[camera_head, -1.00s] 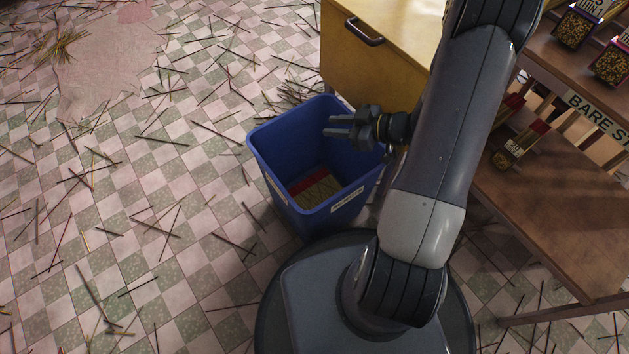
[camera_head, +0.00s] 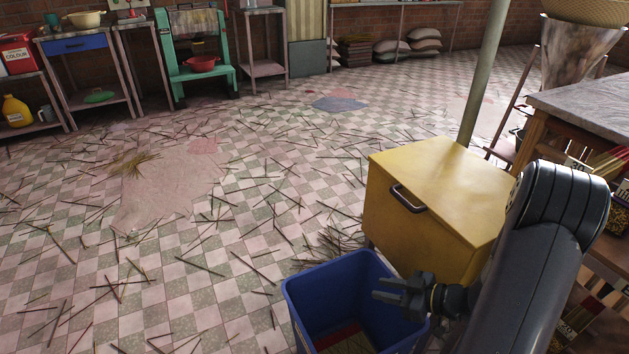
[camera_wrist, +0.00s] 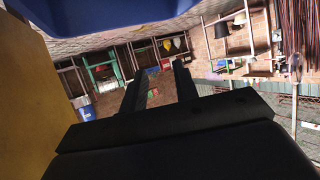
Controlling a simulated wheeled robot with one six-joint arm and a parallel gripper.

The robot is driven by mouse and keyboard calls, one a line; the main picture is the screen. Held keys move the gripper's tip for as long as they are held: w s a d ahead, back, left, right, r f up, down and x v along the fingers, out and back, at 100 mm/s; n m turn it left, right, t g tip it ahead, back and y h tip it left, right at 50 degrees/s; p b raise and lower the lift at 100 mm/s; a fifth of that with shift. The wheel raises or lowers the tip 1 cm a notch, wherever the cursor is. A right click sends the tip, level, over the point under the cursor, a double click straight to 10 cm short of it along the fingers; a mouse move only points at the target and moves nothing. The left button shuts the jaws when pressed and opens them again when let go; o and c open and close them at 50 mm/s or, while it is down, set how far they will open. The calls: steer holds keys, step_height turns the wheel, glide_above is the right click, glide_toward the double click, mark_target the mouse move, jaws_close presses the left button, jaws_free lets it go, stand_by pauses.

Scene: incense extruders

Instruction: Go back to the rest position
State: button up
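My gripper (camera_head: 391,291) is over the near right part of the blue bin (camera_head: 300,318) in the head view, with its fingers pointing left. The fingers are apart with nothing between them. In the wrist view the two dark fingers (camera_wrist: 158,88) also stand apart and empty. The bin's blue rim (camera_wrist: 110,18) crosses the top of the wrist view. Inside the bin, red and yellowish material (camera_head: 345,338) lies at the bottom. The lower part of the bin is cut off by the picture edge.
A yellow cabinet (camera_head: 440,200) with a dark handle stands right behind the bin. A wooden table (camera_head: 590,105) with bundled goods is at the right. Thin sticks litter the checkered floor (camera_head: 190,285). Shelves and a green stand (camera_head: 200,80) line the far wall.

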steer(key=b+x, duration=0.3)
steer(key=x, duration=0.5)
steer(key=shift+w+a+r+p, duration=0.1)
steer(key=shift+r+p, duration=1.05)
steer(key=shift+p, duration=0.05)
steer(key=shift+w+a+r+p, duration=0.1)
steer(key=shift+r+p, duration=1)
steer(key=shift+p, duration=0.1)
steer(key=shift+f, duration=0.15)
